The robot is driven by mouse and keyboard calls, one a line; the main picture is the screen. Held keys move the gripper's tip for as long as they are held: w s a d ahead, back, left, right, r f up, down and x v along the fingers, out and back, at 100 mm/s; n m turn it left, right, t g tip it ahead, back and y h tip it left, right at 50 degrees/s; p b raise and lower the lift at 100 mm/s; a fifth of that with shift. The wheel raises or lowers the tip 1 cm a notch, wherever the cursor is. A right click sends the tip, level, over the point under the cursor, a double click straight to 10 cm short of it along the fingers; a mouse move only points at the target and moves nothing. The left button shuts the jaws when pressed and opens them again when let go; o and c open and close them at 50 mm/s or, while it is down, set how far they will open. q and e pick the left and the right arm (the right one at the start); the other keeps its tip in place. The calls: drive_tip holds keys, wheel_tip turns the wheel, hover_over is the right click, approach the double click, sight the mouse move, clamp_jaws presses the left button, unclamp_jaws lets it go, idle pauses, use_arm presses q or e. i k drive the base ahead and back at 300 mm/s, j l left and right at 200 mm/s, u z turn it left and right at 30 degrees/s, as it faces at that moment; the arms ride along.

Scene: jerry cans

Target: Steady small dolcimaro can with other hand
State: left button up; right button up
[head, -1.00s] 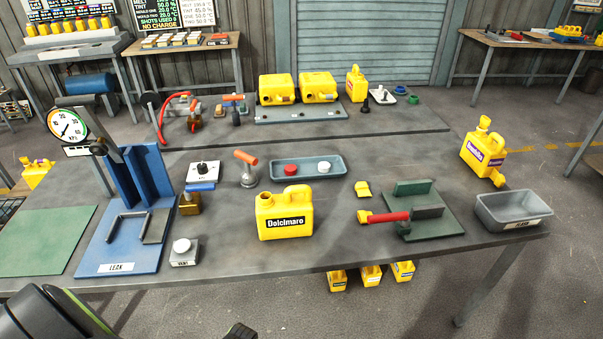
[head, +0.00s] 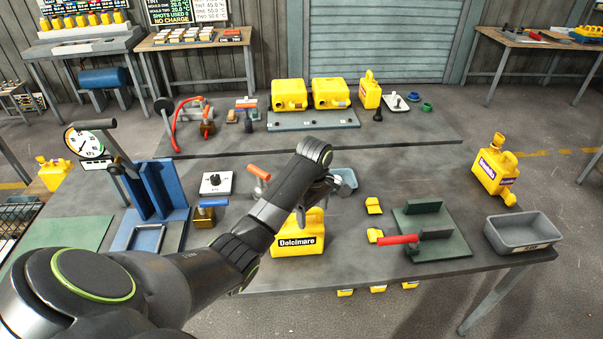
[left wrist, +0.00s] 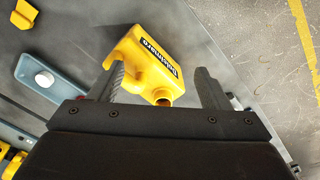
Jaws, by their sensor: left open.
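The small yellow Dolcimaro can (head: 300,250) stands upright on the table's front part, its black label facing me. My left arm covers part of its top left. My left gripper (head: 334,186) is above and just behind the can, largely hidden by its own wrist. In the left wrist view the gripper (left wrist: 160,70) is open, with its two dark fingers apart. The can (left wrist: 138,62) appears between and beyond them, its round spout towards the palm. I cannot see either finger touching it. My right gripper is not in view.
A green fixture with a red handle (head: 398,240), a grey bin (head: 520,236) and a second yellow can (head: 496,172) stand to the right. A blue fixture (head: 160,190) stands left.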

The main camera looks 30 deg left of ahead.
sight(291, 240)
drive_tip(key=i+j, duration=1)
drive_tip(key=j, duration=0.15)
